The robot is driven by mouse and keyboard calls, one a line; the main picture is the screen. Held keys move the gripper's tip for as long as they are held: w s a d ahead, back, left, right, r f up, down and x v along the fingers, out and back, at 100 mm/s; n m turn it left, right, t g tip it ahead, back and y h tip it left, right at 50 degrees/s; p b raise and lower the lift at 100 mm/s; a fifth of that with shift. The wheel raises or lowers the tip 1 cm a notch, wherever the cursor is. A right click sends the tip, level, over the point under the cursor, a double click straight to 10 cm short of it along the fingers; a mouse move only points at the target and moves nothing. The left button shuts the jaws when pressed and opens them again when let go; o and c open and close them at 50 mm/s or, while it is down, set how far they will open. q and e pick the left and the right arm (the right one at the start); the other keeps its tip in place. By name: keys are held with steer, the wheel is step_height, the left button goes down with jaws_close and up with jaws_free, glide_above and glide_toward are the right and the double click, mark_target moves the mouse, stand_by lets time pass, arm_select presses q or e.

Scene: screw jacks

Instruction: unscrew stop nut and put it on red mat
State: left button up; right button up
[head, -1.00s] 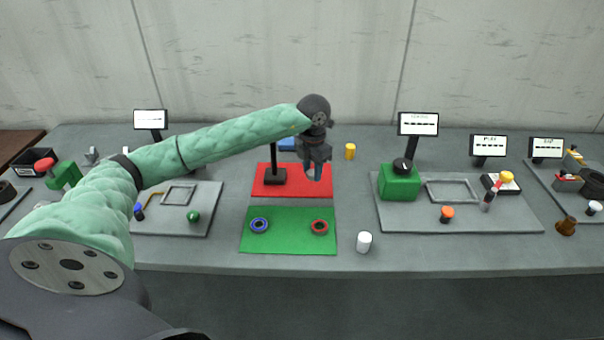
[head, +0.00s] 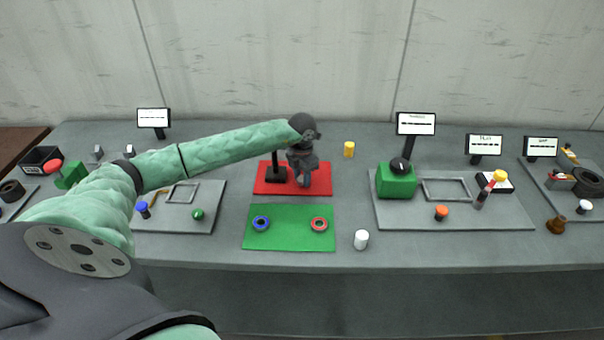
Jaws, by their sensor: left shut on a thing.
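The red mat (head: 261,186) lies in the middle of the table, behind the green mat (head: 290,242). My left gripper (head: 305,183) points down over the right part of the red mat, low above or at it. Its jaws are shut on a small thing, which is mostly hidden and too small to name. I cannot tell whether it touches the mat. A black stand (head: 276,174) stands on the red mat just left of the gripper. I cannot pick out the stop nut for certain. My right gripper is out of view.
A blue ring (head: 261,223) and a red ring (head: 319,224) lie on the green mat. A white cylinder (head: 361,240) and a yellow cylinder (head: 349,149) stand to the right. A green block (head: 396,181) with a black knob sits on the right grey tray (head: 470,218).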

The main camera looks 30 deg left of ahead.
mark_target(302, 178)
arm_select(q)
steer(key=shift+f, duration=0.1)
steer(key=o, duration=1.1)
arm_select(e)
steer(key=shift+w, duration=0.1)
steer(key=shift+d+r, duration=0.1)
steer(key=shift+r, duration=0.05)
arm_select(q)
steer(key=shift+r+b, duration=0.35)
steer(key=shift+r, duration=0.05)
step_height(302, 178, up, 11)
steer(key=b, duration=0.5)
steer(key=shift+r, duration=0.2)
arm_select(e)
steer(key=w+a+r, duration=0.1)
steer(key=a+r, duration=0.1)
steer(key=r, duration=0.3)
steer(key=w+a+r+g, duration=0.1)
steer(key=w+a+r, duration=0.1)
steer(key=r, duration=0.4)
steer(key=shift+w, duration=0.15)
